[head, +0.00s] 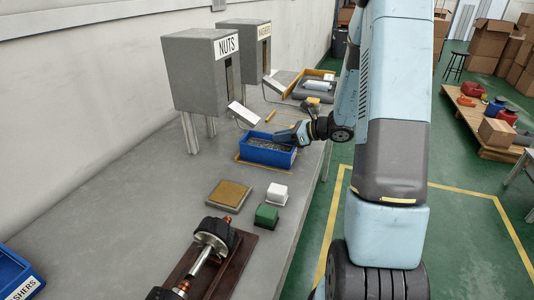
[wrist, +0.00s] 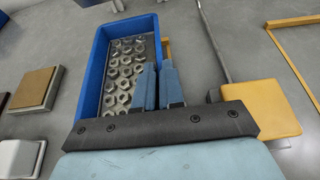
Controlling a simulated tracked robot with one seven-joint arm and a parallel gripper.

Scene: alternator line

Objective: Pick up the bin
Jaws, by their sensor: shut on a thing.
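The blue bin (head: 268,155) is below the front of the NUTS dispenser, within a yellow outline on the grey bench. In the wrist view the bin (wrist: 98,50) holds many metal nuts (wrist: 122,75). My gripper (head: 303,132) reaches it from the right. In the wrist view the two fingers of my gripper (wrist: 157,82) are close together, on either side of the bin's right wall, shut on it. The wall between the fingertips is mostly hidden. The bin looks level; I cannot tell whether its base touches the bench.
The NUTS dispenser (head: 203,70) stands behind the bin, with a second dispenser (head: 250,47) beyond it. A tan-topped block (head: 229,194), white block (head: 277,193) and green block (head: 266,216) lie nearer. A second blue bin labelled WASHERS (head: 18,277) is at lower left.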

